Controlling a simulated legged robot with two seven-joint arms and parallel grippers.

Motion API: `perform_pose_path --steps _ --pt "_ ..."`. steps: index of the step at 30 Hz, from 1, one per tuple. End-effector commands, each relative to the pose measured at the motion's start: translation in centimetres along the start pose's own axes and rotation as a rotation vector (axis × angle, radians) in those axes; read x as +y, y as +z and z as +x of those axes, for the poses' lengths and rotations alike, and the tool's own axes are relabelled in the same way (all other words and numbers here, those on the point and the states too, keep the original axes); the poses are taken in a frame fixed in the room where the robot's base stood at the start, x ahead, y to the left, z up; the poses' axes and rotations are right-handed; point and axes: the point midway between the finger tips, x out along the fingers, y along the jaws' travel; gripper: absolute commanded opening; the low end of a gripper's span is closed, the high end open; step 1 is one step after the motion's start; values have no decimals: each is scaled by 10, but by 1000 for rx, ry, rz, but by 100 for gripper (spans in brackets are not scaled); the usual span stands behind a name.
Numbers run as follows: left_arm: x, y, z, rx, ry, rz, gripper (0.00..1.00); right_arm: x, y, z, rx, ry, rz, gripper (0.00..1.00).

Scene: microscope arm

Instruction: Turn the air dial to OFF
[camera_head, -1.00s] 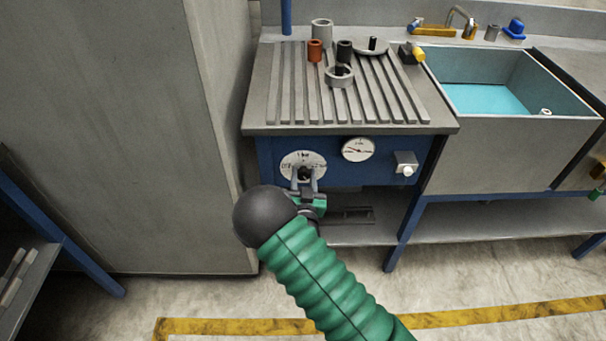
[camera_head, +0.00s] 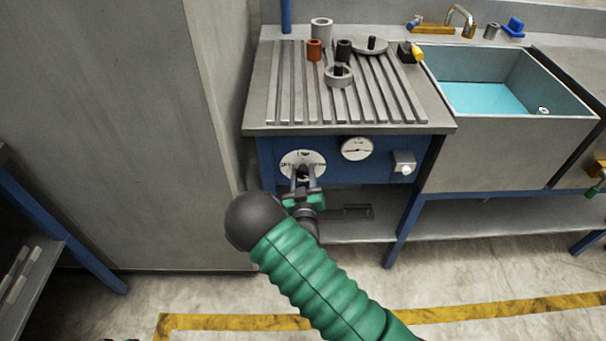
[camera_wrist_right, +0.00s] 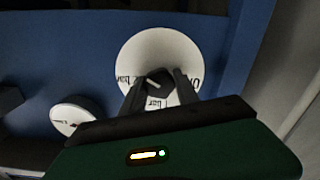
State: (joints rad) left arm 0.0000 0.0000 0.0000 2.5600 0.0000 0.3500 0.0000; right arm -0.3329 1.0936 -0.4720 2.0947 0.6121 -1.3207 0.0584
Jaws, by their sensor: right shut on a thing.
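The air dial is a round white plate (camera_head: 290,160) with dark lettering on the blue front panel of the bench, at centre left in the head view. The dial plate also shows in the right wrist view (camera_wrist_right: 148,45), with "bar" marks and part of "OFF" at its right edge. My right gripper (camera_head: 304,172) is at the plate's centre, its two fingers on either side of the small dark knob. In the wrist view the fingers (camera_wrist_right: 157,84) are shut on the knob (camera_wrist_right: 158,80). The fingers hide much of the knob, so I cannot tell its setting. My left gripper is out of view.
A white gauge (camera_head: 357,149) and a grey box with a white button (camera_head: 404,163) sit right of the dial. The grooved bench top (camera_head: 290,124) overhangs the panel. A tall grey cabinet (camera_head: 110,130) stands close on the left. A sink (camera_head: 520,145) is at right.

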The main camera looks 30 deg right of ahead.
Motion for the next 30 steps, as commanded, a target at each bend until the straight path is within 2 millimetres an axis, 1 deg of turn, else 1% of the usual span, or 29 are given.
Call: perform_pose_path --steps 1,7,8,12,20,23,26,29,30 --pt "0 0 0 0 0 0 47 1 -6 2 16 4 2 0" --pt "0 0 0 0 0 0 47 1 -6 3 16 3 2 0" --pt "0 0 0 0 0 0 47 1 -6 3 16 3 3 39" --pt "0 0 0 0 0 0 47 0 -4 2 11 1 2 58" --pt "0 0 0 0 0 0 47 0 -2 1 5 0 1 59" --pt "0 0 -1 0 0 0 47 0 -2 -3 3 -1 1 59" --pt "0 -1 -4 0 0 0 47 -1 -2 -18 1 -3 1 59" --pt "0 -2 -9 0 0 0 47 -1 -2 -43 -1 -4 -1 59" --pt "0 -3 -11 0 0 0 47 -1 -2 -55 -1 -5 -1 59"
